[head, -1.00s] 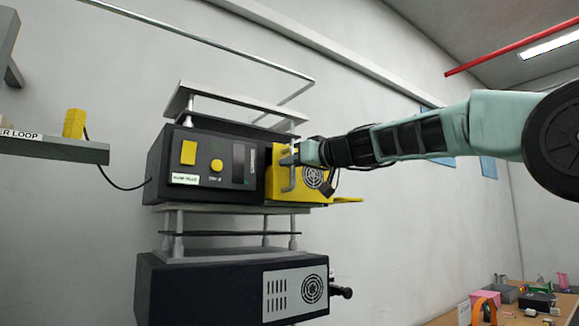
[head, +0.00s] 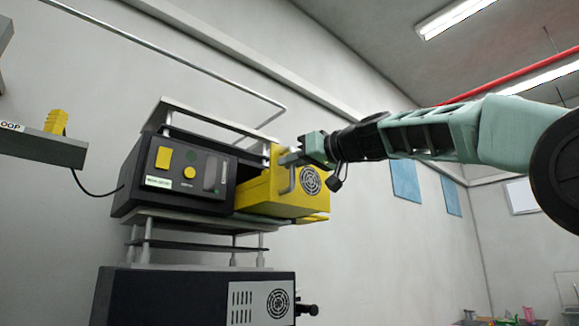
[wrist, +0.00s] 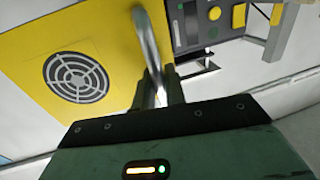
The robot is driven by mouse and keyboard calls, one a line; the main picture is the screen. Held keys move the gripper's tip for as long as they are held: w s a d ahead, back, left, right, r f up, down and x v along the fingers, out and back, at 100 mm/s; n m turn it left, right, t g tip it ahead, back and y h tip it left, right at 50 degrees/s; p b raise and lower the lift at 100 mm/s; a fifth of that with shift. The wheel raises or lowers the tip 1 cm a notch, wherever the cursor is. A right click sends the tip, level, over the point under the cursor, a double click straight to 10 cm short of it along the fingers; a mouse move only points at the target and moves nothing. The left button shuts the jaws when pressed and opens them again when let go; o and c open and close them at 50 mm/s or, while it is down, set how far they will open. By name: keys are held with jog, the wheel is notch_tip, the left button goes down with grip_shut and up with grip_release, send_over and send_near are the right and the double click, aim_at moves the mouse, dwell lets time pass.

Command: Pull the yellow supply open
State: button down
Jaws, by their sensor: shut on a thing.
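The yellow supply (head: 268,198) is a box with a round fan grille and a metal bar handle (head: 288,178). It sticks out of the right part of the black unit (head: 170,178), with a dark gap beside it. My gripper (head: 299,158) is shut on the handle at the supply's front. In the wrist view the handle (wrist: 147,40) runs down between my fingers (wrist: 161,88), and the supply's yellow face (wrist: 105,35) with its grille fills the upper left. The fingertips are partly hidden by the handle and by the gripper body.
A second dark unit (head: 200,292) with a grey vented panel stands below on a raised shelf. A grey ledge (head: 40,148) with a yellow plug (head: 56,121) is at the left. Free air lies right of the supply. A cluttered table is at the lower right.

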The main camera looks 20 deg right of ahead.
jog(key=c, duration=1.5)
grip_release()
jog(key=shift+c, duration=0.2)
jog(key=b+v, duration=0.5)
jog(key=v, duration=1.2)
jog(key=shift+s+d+b, duration=0.15)
jog(key=shift+b, duration=0.15)
